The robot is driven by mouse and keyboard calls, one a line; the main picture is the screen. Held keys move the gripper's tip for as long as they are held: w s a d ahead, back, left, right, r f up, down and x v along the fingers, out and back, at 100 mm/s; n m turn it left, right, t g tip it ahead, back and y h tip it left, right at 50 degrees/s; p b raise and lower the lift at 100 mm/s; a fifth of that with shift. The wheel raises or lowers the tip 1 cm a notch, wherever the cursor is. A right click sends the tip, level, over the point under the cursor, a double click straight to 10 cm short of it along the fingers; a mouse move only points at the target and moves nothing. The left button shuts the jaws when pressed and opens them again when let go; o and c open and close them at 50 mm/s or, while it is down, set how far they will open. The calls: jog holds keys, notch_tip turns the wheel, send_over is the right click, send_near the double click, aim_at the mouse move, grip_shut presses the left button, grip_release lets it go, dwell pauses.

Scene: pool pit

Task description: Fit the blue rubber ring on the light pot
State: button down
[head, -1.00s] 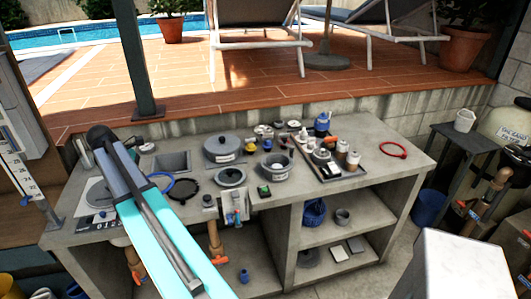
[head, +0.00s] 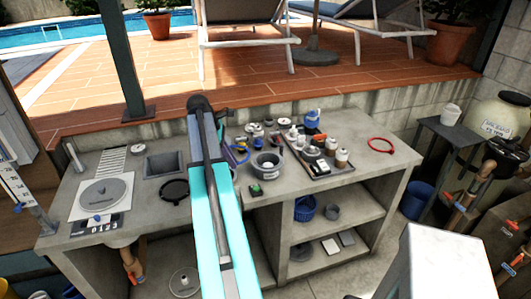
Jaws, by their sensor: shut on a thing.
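The blue rubber ring (head: 241,154) shows only in part, just right of my arm, over the back middle of the concrete bench. My arm hides the rest of it. My gripper is hidden behind my own arm, so its fingers and its hold on the ring do not show. A grey open round pot (head: 268,166) stands on the bench to the right of the ring. I cannot tell whether this is the light pot. The part of the bench behind my arm is hidden.
A black ring (head: 174,189) and a scale (head: 100,226) lie on the left. Bench room is free at the front right.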

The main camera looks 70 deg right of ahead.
jog(key=s+d+r+m+p, duration=0.1)
jog(key=s+d, duration=0.5)
jog(key=s, duration=0.5)
jog(key=shift+s+d+r, duration=0.15)
jog(key=shift+s+d, duration=0.1)
jog(key=shift+s, duration=0.1)
jog(key=shift+f+b, duration=1.65)
jog(key=shift+f, duration=0.25)
jog(key=shift+f+p, duration=0.1)
jog(key=shift+p, duration=0.55)
jog(key=shift+f, duration=0.8)
dwell(1.5)
jog(key=c, duration=1.5)
grip_release()
jog(key=shift+c, duration=0.2)
jog(key=shift+r+p, duration=0.1)
jog(key=shift+p, duration=0.25)
jog(key=shift+w+r+p, duration=0.1)
jog(key=shift+r+p, duration=1.65)
jog(key=shift+r, duration=0.65)
